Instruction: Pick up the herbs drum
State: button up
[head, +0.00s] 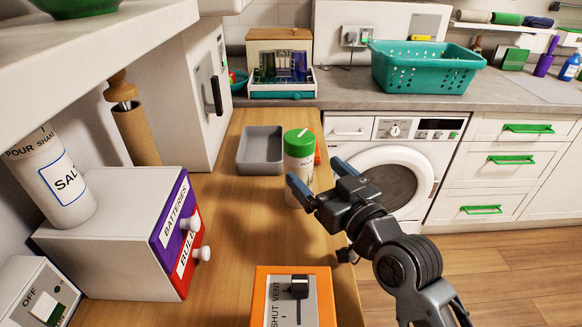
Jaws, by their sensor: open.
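A white cylindrical drum (298,165) with a green lid stands upright on the wooden counter. It looks like the herbs drum, but only a scrap of its lettering shows, so I cannot read its name. My gripper (321,177) is open, at the drum's right and lower side in the picture. One finger overlaps the drum's lower part and the other is to its right. I cannot tell whether the finger touches it. Nothing is held between the fingers. The drum's lower right is partly hidden by the gripper.
A grey tray (245,165) lies left of the drum, and something orange shows behind it. An orange-framed switch box (262,300) is in front. A salt shaker (48,180) and a drawer box (118,232) stand at left. A shelf (100,45) overhangs the upper left. Bare counter lies before the drum.

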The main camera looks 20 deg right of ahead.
aim_at(309, 166)
jog(key=shift+w+a+r+p, duration=0.1)
jog(key=shift+w+p, duration=0.05)
jog(key=shift+w, duration=0.6)
jog(key=shift+w+a+p, duration=0.1)
jog(key=shift+w+p, duration=0.05)
jog(key=shift+w, duration=0.6)
jog(key=w, duration=0.2)
jog(key=w+a+p, duration=0.1)
jog(key=w, duration=0.2)
jog(key=c, duration=1.2)
jog(key=shift+r, duration=0.15)
